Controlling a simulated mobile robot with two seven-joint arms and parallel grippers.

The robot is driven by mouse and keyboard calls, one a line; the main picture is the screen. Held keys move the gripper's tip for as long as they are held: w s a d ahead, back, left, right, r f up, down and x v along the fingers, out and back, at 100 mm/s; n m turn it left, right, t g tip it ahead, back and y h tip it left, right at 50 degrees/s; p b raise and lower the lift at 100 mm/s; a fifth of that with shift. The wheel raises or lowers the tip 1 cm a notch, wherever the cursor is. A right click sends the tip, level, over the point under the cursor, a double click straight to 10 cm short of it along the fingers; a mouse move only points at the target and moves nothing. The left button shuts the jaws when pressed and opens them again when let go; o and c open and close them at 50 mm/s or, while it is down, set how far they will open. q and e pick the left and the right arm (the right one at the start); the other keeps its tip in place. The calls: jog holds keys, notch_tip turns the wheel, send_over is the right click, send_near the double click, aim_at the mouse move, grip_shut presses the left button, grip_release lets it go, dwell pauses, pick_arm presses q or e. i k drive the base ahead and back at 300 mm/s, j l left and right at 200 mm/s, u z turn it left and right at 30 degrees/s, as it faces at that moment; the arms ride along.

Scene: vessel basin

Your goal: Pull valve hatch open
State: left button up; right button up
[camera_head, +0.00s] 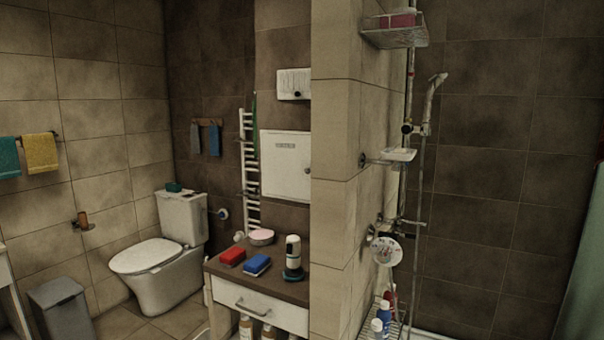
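The valve hatch (286,166) is a white square panel set in the dark tiled wall, left of the tiled partition. It looks shut, with a small round knob or lock (307,170) at its right edge, close beside the partition. A small dark label shows near its top. Neither of my grippers is in view.
A tiled partition (335,150) stands right of the hatch, with shower fittings beyond it. A cabinet (256,296) below the hatch carries a red item (232,256), a blue item (257,265) and a white bottle (293,254). A toilet (160,258) and grey bin (60,306) stand left.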

aim_at(287, 157)
jog(key=i+j+z, duration=0.1)
jog(key=z, duration=0.3)
jog(key=i+j+z, duration=0.15)
jog(key=z, duration=0.25)
jog(key=i+j+z, duration=0.2)
jog(key=z, duration=0.2)
